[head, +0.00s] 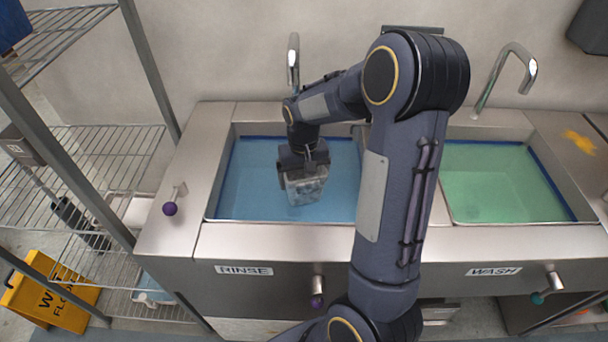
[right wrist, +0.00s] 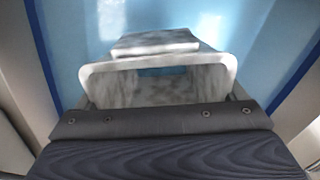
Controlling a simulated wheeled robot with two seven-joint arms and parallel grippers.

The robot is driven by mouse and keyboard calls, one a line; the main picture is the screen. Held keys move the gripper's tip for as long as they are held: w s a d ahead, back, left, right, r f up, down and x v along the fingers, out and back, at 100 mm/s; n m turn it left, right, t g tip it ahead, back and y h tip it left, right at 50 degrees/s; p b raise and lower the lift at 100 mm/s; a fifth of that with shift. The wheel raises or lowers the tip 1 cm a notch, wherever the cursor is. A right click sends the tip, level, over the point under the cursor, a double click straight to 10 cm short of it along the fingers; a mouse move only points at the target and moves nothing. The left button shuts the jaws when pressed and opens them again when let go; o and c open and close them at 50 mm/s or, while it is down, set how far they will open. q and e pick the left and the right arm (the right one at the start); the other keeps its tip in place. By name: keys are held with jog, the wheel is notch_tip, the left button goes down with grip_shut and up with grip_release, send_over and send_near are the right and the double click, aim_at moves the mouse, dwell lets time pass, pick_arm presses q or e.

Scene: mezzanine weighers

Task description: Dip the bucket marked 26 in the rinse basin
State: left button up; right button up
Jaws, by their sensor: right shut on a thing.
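The rinse basin (head: 255,180) holds blue water and has a RINSE label (head: 244,270) on its front. My right gripper (head: 303,170) is over this basin, shut on a small grey translucent bucket (head: 306,190). The bucket hangs below the jaws at or close to the water; I cannot tell how deep it is. The bucket also shows in the right wrist view (right wrist: 155,85), with blue water around it. No number is readable on it. My left gripper is not in view.
The wash basin (head: 500,180) with green water lies to the right, behind my right arm. Faucets (head: 293,62) (head: 513,70) rise behind the basins. A purple-knobbed lever (head: 170,208) stands left of the rinse basin. Wire shelving (head: 85,160) and a yellow wet-floor sign (head: 45,292) are at far left.

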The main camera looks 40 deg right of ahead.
jog(key=shift+f+b, duration=3.8)
jog(key=shift+f, duration=1.65)
jog(key=shift+r, duration=0.15)
notch_tip(320, 180, up, 23)
jog(key=p, duration=1.8)
send_over(304, 201)
jog(key=w+d, duration=0.2)
jog(key=w, duration=0.1)
jog(key=shift+s, duration=0.2)
